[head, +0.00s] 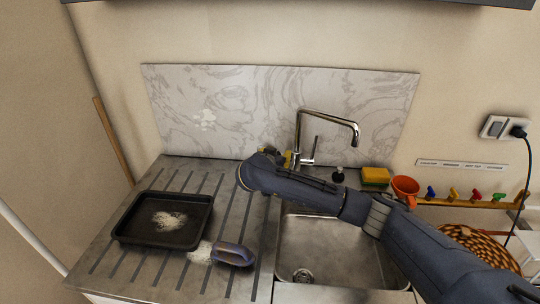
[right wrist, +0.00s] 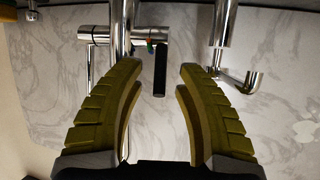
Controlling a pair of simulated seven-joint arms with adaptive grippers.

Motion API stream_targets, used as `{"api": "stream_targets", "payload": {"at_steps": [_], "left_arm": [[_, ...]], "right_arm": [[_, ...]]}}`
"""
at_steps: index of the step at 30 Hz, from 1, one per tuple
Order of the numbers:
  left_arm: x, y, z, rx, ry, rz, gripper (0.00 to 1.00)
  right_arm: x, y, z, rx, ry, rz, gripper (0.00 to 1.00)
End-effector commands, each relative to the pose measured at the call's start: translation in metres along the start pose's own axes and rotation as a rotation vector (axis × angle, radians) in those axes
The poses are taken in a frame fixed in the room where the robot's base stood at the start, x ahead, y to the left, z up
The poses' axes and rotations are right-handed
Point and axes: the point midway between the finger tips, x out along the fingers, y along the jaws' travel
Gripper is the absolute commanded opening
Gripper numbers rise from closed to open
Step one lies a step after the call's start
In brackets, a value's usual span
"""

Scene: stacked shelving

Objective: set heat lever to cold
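The chrome faucet (head: 300,132) stands behind the sink, with a thin heat lever (head: 315,149) at its lower right side. In the right wrist view, a chrome cross-piece carries a dark lever (right wrist: 160,70), with small red and green marks beside it. My right gripper (head: 279,157) is just left of the faucet base. In the right wrist view, its yellow fingers (right wrist: 158,72) are spread and empty, with the dark lever appearing between their tips. I cannot tell whether they touch it. My left gripper is not in view.
My right arm crosses above the sink (head: 325,255). A black tray (head: 135,222) and a blue-handled brush (head: 233,254) lie on the drainboard. A yellow sponge (head: 375,175) and orange cup (head: 405,188) stand to the right. A marbled panel (head: 220,110) is behind the faucet.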

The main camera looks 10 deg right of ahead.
Motion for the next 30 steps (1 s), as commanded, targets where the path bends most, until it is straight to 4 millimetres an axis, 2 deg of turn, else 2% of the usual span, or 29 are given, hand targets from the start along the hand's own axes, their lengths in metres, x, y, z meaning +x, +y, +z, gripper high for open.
{"api": "stream_targets", "payload": {"at_steps": [6,16,25,30], "left_arm": [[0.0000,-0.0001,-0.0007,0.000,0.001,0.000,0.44],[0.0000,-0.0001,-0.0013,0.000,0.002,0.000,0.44],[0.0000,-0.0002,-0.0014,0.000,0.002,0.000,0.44],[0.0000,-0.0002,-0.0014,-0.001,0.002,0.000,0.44]], "right_arm": [[0.0116,0.0074,-0.0008,0.003,0.000,0.009,0.35],[0.0127,0.0080,-0.0009,0.004,0.000,0.009,0.37],[0.0124,0.0078,-0.0008,0.004,0.000,0.009,0.02],[0.0124,0.0078,-0.0009,0.004,0.000,0.009,0.00]]}}
